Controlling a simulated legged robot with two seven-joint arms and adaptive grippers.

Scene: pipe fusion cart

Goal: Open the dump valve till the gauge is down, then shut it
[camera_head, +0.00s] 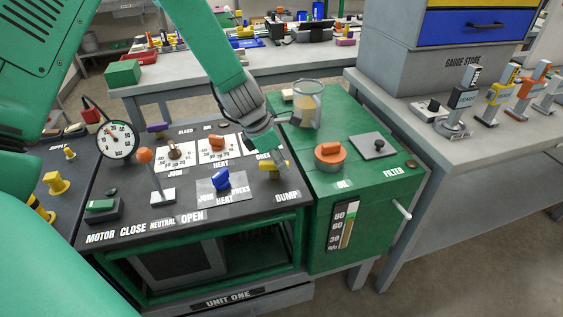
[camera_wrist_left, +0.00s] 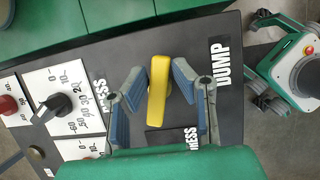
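The dump valve has a yellow handle (camera_head: 285,170) beside the DUMP label at the right end of the black panel. In the left wrist view the yellow handle (camera_wrist_left: 158,90) stands between the blue-padded fingers of my left gripper (camera_wrist_left: 160,75), with a gap visible on each side. In the head view my left gripper (camera_head: 268,150) is over the handle and hides part of it. The round white gauge (camera_head: 117,140) stands at the panel's left; its exact reading is too small to tell. My right gripper is not in view.
A blue knob (camera_head: 221,179), an orange-topped lever (camera_head: 145,157) and a green motor switch (camera_head: 102,205) are on the same panel. A green oil tank (camera_head: 372,185) with an orange cap (camera_head: 330,152) and a clear jug (camera_head: 307,105) adjoins the panel on the right.

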